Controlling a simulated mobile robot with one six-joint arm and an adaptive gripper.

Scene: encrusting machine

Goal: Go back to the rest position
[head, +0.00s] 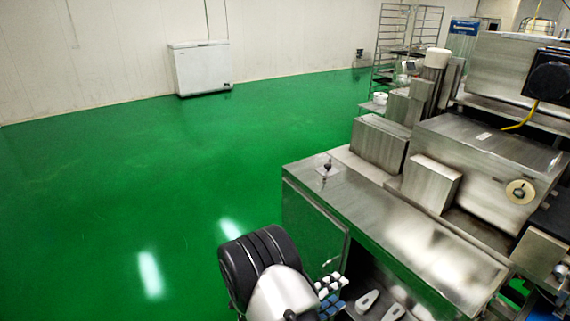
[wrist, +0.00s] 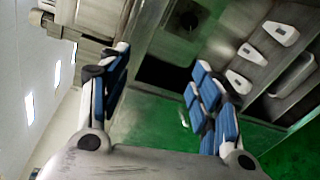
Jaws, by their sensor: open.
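My gripper (head: 329,287) shows at the bottom middle of the head view, beside the near end of the steel machine (head: 385,220). My arm partly covers it there. In the wrist view my gripper (wrist: 158,88) has its two blue, white and black fingers spread wide apart. Nothing is held between them. Green floor and part of the machine show through the gap.
White pieces with dark slots (head: 367,301) lie on the machine's lower ledge, close to the right of my gripper; they also show in the wrist view (wrist: 282,33). A white chest freezer (head: 200,68) stands by the far wall. Green floor (head: 120,190) on the left is clear.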

